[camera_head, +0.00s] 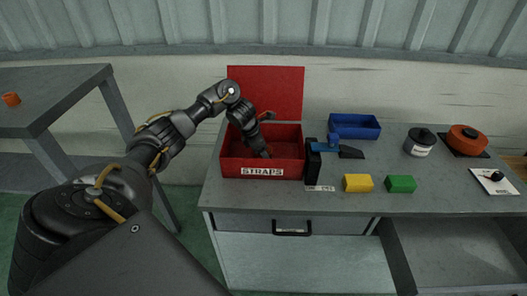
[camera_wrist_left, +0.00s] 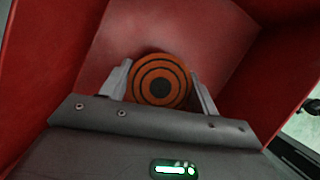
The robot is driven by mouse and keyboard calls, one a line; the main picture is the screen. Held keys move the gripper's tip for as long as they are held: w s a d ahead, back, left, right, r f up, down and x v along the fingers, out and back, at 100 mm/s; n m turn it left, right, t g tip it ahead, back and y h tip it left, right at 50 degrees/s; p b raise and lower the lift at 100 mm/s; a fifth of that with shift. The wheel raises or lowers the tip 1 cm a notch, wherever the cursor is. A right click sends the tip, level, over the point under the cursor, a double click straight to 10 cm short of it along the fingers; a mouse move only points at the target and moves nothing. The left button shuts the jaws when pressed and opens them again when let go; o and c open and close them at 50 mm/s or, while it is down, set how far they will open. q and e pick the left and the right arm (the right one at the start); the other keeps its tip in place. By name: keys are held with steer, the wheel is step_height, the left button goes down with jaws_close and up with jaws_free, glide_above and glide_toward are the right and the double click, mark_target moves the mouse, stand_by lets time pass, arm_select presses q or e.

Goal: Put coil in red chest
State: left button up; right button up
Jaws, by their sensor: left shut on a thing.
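The red chest (camera_head: 262,171), labelled STRAPS, stands on the grey workbench with its lid raised at the back. My left gripper (camera_head: 265,153) reaches down inside the chest. In the left wrist view, the coil (camera_wrist_left: 160,82), an orange roll with dark rings, sits between the two fingers of the left gripper (camera_wrist_left: 160,88), which is shut on it. Red chest walls (camera_wrist_left: 230,35) surround it. The coil is hidden in the head view, and I cannot tell whether it touches the chest floor. My right gripper is not in view.
A side table (camera_head: 50,90) holds a small orange object (camera_head: 11,99).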

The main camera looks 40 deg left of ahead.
arm_select(q)
steer(key=o, duration=1.1)
steer(key=shift+f, duration=0.15)
steer(key=shift+r, duration=0.3)
steer(key=shift+a+r, duration=0.15)
steer(key=shift+r, duration=0.15)
steer(key=v, duration=1.1)
steer(key=shift+s+p, duration=0.2)
steer(key=shift+p, duration=0.25)
